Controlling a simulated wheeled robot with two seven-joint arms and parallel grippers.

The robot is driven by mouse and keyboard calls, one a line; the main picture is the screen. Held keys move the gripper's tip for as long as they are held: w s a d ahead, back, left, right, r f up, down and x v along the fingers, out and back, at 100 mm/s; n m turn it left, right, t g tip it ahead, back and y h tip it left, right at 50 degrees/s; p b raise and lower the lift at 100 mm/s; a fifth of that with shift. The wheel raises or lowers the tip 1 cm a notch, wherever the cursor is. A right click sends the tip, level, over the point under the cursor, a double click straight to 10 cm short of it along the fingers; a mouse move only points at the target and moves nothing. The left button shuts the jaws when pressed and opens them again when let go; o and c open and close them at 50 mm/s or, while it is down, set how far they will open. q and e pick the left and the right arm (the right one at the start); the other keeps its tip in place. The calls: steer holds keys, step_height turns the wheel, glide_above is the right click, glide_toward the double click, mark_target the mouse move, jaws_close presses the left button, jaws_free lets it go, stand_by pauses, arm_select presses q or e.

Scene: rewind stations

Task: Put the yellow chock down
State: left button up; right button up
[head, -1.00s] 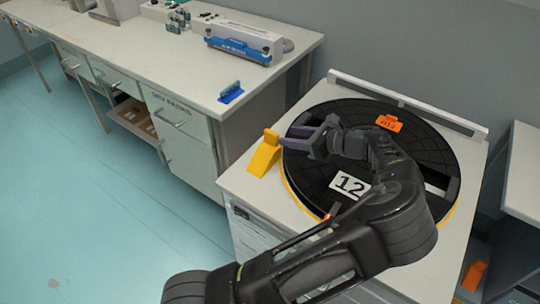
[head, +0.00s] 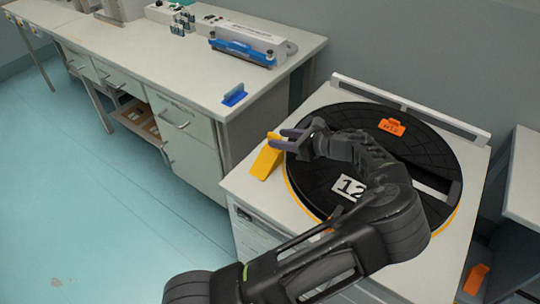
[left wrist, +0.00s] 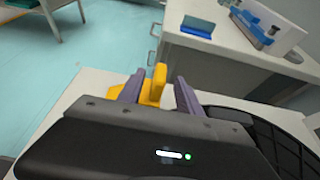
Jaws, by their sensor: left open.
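The yellow chock (head: 266,161) stands on the left edge of the white cabinet top, beside the black round turntable (head: 420,150) marked 12. My left gripper (head: 285,139) is open at the chock's upper end. In the left wrist view the chock (left wrist: 158,84) shows between the two purple fingers of the gripper (left wrist: 155,90), with a gap on its right side. The gripper body hides the chock's lower part there. My right gripper is not in view.
An orange tag (head: 391,127) sits on the turntable's far part. A bench (head: 150,75) at the back left carries a blue block (head: 234,95) and a blue-and-white device (head: 245,45). An orange piece (head: 476,279) lies low at the right. Open floor is at the left.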

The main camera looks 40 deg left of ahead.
mark_target(275, 138)
arm_select(q)
steer(key=shift+x, duration=1.6)
steer(key=shift+d, duration=0.1)
jaws_close()
stand_by(0.4)
